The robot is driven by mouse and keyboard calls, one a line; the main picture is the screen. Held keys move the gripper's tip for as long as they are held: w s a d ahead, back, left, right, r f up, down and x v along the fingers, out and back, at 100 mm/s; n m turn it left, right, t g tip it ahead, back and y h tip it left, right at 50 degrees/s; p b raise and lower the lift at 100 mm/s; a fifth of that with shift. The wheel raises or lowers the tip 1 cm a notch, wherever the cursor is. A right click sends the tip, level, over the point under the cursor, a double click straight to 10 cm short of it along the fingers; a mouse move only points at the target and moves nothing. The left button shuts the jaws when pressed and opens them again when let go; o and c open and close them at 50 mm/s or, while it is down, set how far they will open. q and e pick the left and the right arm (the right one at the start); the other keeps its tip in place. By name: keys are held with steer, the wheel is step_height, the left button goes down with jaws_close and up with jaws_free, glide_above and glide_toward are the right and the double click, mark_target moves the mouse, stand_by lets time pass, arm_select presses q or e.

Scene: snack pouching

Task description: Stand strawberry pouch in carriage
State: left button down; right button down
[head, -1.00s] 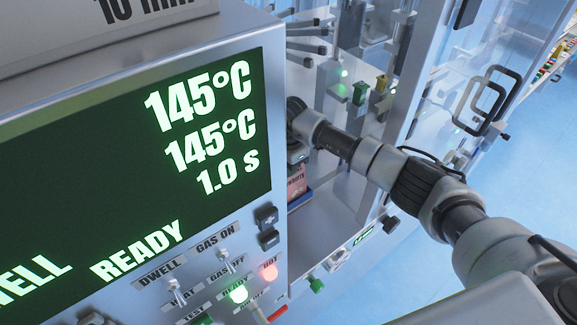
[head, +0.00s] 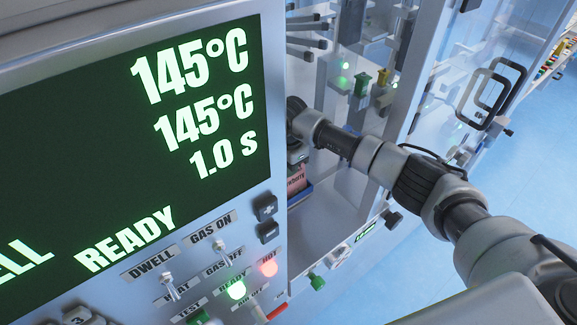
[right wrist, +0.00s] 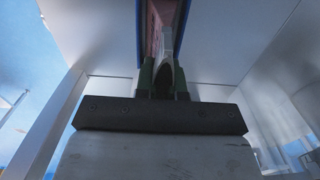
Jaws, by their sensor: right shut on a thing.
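The strawberry pouch (head: 296,178) is a pink packet with partly readable lettering, half hidden behind the control panel's edge. It also shows in the right wrist view (right wrist: 153,28). My right gripper (right wrist: 163,72) is shut on the pouch, with its dark green fingers on either side. In the head view, the wrist is over the pouch and the fingers are hidden. A blue edge, seemingly the carriage (head: 301,196), shows low beside the pouch. In the wrist view, blue edges flank the pouch. I cannot tell whether the pouch rests on its floor. My left gripper is out of view.
A large control panel (head: 216,212) reading 145°C and READY blocks the left side. Clear machine doors with a dark handle (head: 489,98) stand right of my arm. Green and yellow fittings (head: 361,88) sit behind. Blue floor (head: 520,170) is open at right.

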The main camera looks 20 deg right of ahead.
steer(key=c, duration=1.1)
jaws_free()
steer(key=shift+c, duration=0.2)
step_height(320, 180, up, 11)
steer(key=p, duration=0.5)
steer(key=shift+f, duration=0.15)
